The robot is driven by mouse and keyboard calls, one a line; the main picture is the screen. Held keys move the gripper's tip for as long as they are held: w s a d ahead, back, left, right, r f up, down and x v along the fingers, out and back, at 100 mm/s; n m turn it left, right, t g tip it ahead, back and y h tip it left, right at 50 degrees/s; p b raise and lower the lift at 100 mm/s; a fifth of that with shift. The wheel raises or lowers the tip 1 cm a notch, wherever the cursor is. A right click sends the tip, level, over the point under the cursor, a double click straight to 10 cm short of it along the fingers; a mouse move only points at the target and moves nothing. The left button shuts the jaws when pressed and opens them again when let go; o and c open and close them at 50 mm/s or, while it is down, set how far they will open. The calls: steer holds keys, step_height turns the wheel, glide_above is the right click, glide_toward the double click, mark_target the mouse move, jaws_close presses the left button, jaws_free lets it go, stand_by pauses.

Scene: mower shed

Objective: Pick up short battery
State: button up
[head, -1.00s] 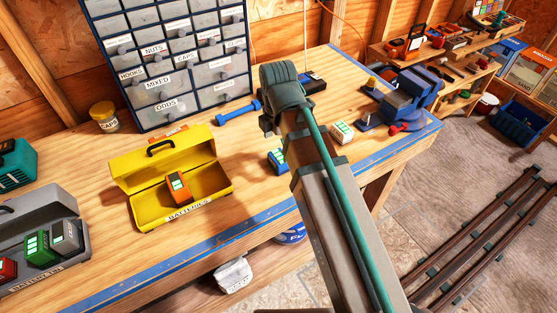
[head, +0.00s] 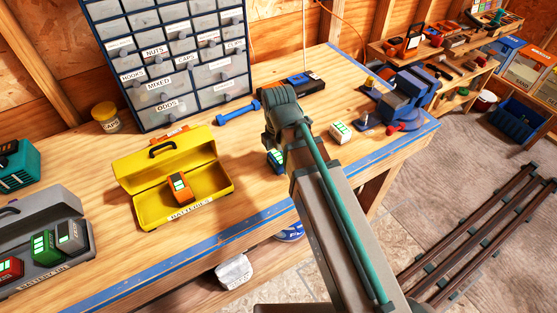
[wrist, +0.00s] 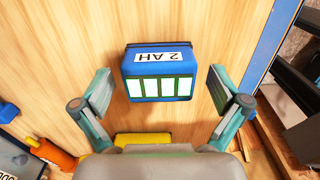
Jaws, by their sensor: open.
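A blue battery (wrist: 158,88) with a "2 AH" label and a row of white panels framed in green stands on the wooden bench in the wrist view. My gripper (wrist: 160,95) is open, with one finger to the left of the battery and one to the right. Clear gaps show between the fingers and the battery, and nothing is held. In the head view the blue battery (head: 275,160) is partly hidden behind my arm, right of the yellow box. My gripper's fingers cannot be made out there.
The open yellow box (head: 210,196) holds an orange battery (head: 180,188). A grey box (head: 75,257) with several batteries is at left. A white battery (head: 340,133), a blue vise (head: 400,98) and a blue dumbbell-shaped item (head: 238,113) also stand on the bench. Drawers (head: 165,75) rise behind.

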steer(key=c, duration=1.4)
steer(key=shift+r, duration=0.15)
